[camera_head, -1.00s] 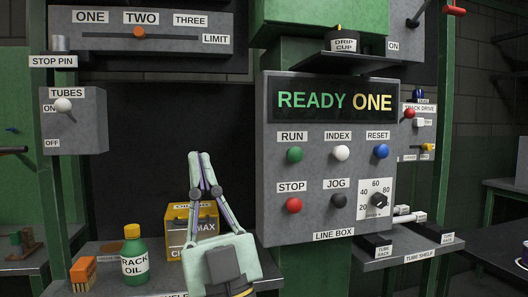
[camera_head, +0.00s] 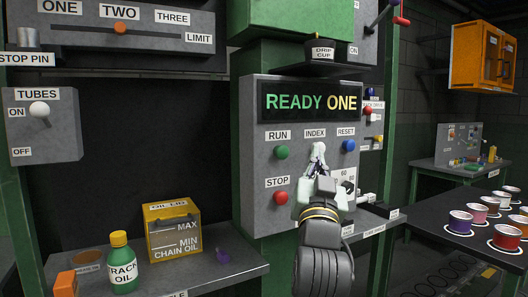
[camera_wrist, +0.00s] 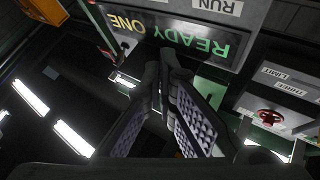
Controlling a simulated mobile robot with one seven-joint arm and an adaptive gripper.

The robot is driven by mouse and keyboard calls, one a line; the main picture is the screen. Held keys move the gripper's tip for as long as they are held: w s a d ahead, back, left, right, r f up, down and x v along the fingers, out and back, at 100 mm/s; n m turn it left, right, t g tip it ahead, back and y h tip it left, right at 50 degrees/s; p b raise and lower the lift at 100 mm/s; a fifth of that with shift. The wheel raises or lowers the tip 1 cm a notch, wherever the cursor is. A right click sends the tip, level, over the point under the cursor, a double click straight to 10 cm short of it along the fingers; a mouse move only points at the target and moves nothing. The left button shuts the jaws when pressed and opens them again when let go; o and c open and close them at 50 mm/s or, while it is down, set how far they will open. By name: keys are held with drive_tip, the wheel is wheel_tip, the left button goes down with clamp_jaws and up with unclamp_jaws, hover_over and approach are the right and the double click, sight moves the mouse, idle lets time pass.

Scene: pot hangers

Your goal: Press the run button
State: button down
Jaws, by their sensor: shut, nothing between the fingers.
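The green run button (camera_head: 281,153) sits under the RUN label on the grey line box (camera_head: 256,215). My gripper (camera_head: 318,150) is shut and empty. In the head view its fingertips overlap the spot of the white index button, right of the run button; I cannot tell whether they touch the panel. My wrist hides the jog button and part of the dial. The display (camera_head: 312,102) reads READY ONE. In the wrist view my closed fingers (camera_wrist: 165,60) point towards the display, which appears upside down, with the RUN label (camera_wrist: 216,5) at the top edge.
The red stop button (camera_head: 281,198) is below run, and the blue reset button (camera_head: 349,146) is at the right. The drip cup (camera_head: 320,52) is above the box. Track oil (camera_head: 122,265) and the yellow chain oil box (camera_head: 172,232) stand on the lower left shelf.

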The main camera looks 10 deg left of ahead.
sight(281, 152)
drive_tip(key=shift+d, duration=0.15)
drive_tip(key=shift+w, duration=0.15)
drive_tip(key=w+a, duration=0.5)
drive_tip(key=w, duration=0.2)
drive_tip(key=shift+a, duration=0.15)
idle(1.6)
drive_tip(key=shift+w+a+p, duration=0.25)
drive_tip(key=shift+w+p, duration=0.05)
